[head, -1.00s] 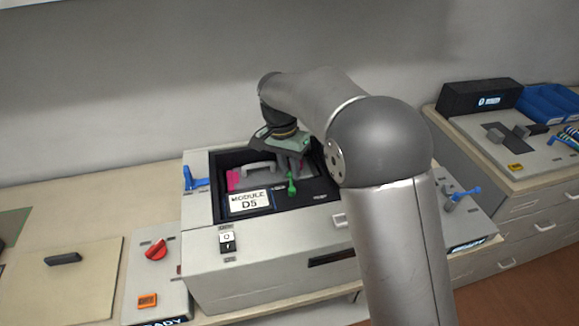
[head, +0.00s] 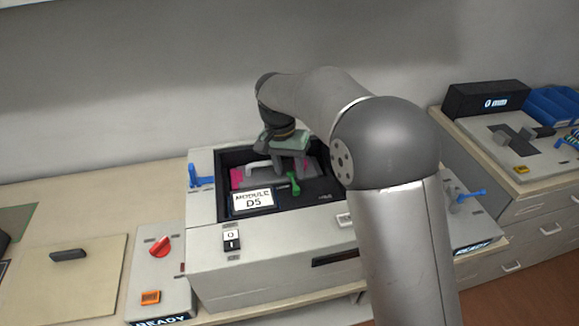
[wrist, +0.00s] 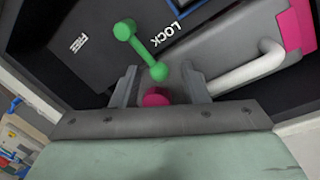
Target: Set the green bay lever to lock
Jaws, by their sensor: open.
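The green bay lever (head: 293,183) stands in the dark open bay of the printer-like module in the head view. In the wrist view the lever (wrist: 141,50) is a short rod with a round knob at each end. It lies between the printed words FREE (wrist: 79,44) and LOCK (wrist: 168,35). My gripper (wrist: 160,84) is open, with one finger on each side of the lever's near knob; I cannot tell if either touches it. In the head view my gripper (head: 287,166) reaches down into the bay just behind the lever.
A grey cartridge with magenta ends and a white handle (wrist: 245,70) lies beside the lever. A magenta knob (wrist: 155,97) shows between my fingers. Blue levers flank the bay, left (head: 200,179) and right (head: 470,195). A red knob (head: 160,246) is at the left.

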